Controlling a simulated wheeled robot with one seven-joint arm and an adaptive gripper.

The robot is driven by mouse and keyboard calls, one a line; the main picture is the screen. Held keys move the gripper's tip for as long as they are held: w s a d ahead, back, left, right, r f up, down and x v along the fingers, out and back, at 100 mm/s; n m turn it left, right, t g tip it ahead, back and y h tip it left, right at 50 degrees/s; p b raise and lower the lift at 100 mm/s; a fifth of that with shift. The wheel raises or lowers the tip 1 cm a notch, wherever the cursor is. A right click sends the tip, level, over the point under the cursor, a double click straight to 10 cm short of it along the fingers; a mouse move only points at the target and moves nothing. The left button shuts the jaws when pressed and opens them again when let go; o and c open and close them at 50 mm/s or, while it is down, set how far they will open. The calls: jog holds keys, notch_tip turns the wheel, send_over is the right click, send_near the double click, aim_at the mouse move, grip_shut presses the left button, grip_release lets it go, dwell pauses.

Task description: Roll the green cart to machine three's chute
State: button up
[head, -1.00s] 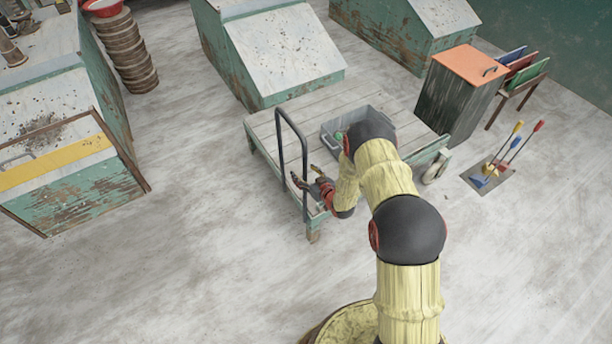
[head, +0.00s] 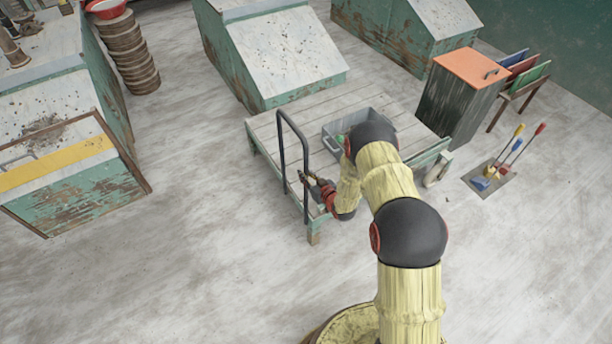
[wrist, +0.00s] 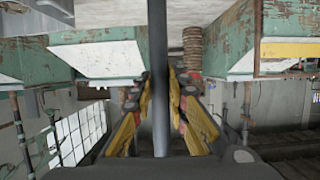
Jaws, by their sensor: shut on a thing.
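The green cart (head: 270,128) stands in the middle of the head view, with a pale plank deck, green edges and a dark hoop handle (head: 281,150) at its left end. My gripper (head: 304,179) is shut on an upright of the handle; in the wrist view the dark bar (wrist: 160,60) runs between my fingers (wrist: 162,112). A grey bin (head: 332,132) with something green in it sits on the deck, partly hidden by my arm. Several green machines with pale sloped fronts stand around, one behind the cart (head: 290,55). I cannot tell which is machine three.
A machine with a yellow stripe (head: 60,168) stands at left, near a stack of round brown things (head: 130,55). An orange-topped bin (head: 470,66), a rack of coloured boards (head: 525,72) and brushes on a mat (head: 490,180) are at right. Floor left of the cart is clear.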

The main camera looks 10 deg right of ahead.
grip_shut()
jog(key=s+a, duration=0.2)
jog(key=a, duration=0.5)
jog(key=shift+s+a, duration=0.3)
jog(key=shift+a, duration=0.1)
dwell(0.3)
jog(key=s+a+b, duration=0.1)
jog(key=s+a, duration=0.1)
jog(key=a, duration=0.5)
jog(key=shift+s+a, duration=0.25)
jog(key=shift+a, duration=0.05)
dwell(0.4)
jog(key=s+a+b, duration=0.1)
jog(key=s+a, duration=0.1)
jog(key=a, duration=0.5)
jog(key=shift+s+a, duration=0.25)
jog(key=shift+a, duration=0.1)
